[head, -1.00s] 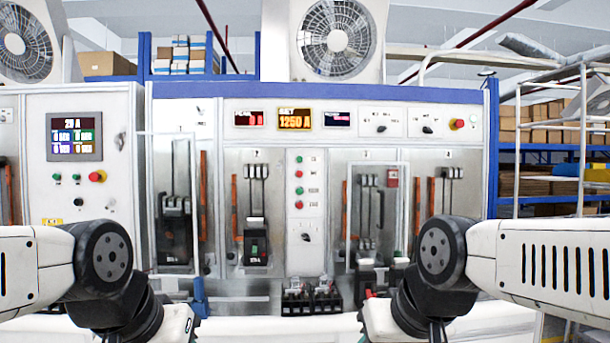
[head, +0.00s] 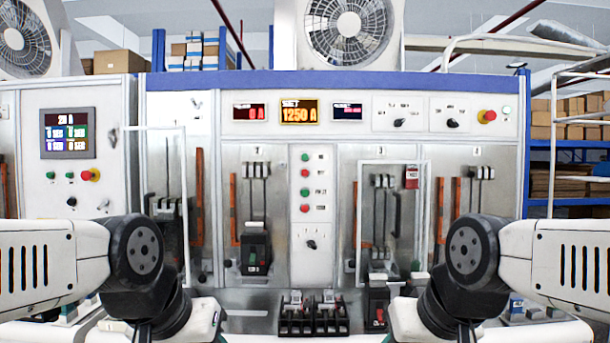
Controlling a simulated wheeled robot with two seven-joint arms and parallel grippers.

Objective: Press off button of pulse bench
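The pulse bench (head: 370,82) is the large grey-white cabinet with a blue top edge across the head view. Its central white panel (head: 312,265) has a column of buttons: green (head: 304,157), red (head: 304,174), green (head: 304,190) and red (head: 304,208). Their small labels are too blurred to read, so I cannot tell which is the off button. A dark knob (head: 311,244) sits below them. The bench displays read 0 A (head: 249,113) and 1250 A (head: 299,111). My arms reach in from both sides, low and apart from the panel. Both grippers are below the picture's edge.
Black breaker parts (head: 313,315) stand on the shelf before the central panel. Clear-framed doors (head: 392,215) flank it. A red mushroom button (head: 487,116) is at the upper right. A left cabinet has a screen (head: 67,133) and another red button (head: 91,175). Space before the central buttons is clear.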

